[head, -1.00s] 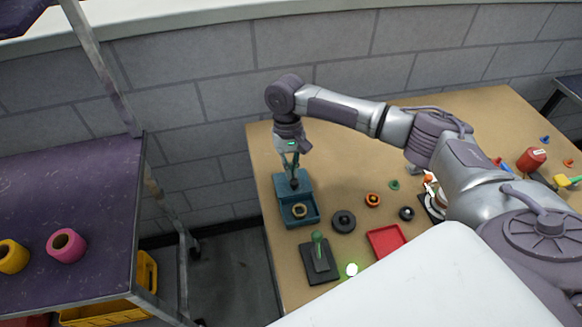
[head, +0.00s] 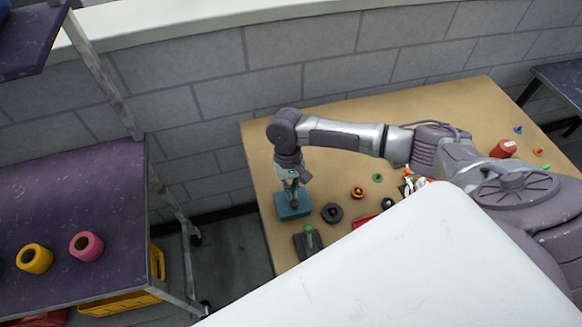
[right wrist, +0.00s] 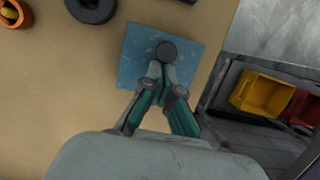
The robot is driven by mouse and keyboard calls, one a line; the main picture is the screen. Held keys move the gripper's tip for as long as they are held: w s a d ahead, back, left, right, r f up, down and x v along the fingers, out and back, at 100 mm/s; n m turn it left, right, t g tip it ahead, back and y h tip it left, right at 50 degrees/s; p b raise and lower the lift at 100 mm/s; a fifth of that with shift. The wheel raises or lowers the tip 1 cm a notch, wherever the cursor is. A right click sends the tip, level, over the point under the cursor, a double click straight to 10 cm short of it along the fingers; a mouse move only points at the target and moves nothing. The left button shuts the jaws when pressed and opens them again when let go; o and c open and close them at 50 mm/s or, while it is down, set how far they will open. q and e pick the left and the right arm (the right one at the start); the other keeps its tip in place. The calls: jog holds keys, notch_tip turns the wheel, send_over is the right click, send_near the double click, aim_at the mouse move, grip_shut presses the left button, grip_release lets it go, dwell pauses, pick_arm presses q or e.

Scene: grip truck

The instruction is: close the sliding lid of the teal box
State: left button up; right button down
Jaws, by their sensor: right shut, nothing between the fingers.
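The teal box (head: 288,212) sits at the left edge of the tan table in the head view. Its flat lid (right wrist: 135,50) with a round dark knob (right wrist: 166,52) fills the box outline in the right wrist view. No opening shows, and the inside is hidden. My right gripper (head: 293,201) points down over the box. In the right wrist view its teal fingers (right wrist: 164,84) are shut and empty, with their tips right beside the knob; I cannot tell if they touch it. My left gripper is not in view.
A black ring (head: 332,213), a dark plate with a green handle (head: 308,241) and an orange-black ring (head: 357,193) lie near the box. A purple shelf (head: 60,205) with yellow and pink rolls stands left, across a floor gap.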

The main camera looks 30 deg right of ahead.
jog(key=shift+s+a+f, duration=0.1)
jog(key=shift+s+f, duration=0.05)
jog(key=shift+s, duration=0.2)
jog(key=a+v, duration=0.1)
jog(key=v, duration=1.1)
jog(key=shift+w+d, duration=0.25)
jog(key=shift+d, duration=0.3)
jog(key=shift+s, duration=0.1)
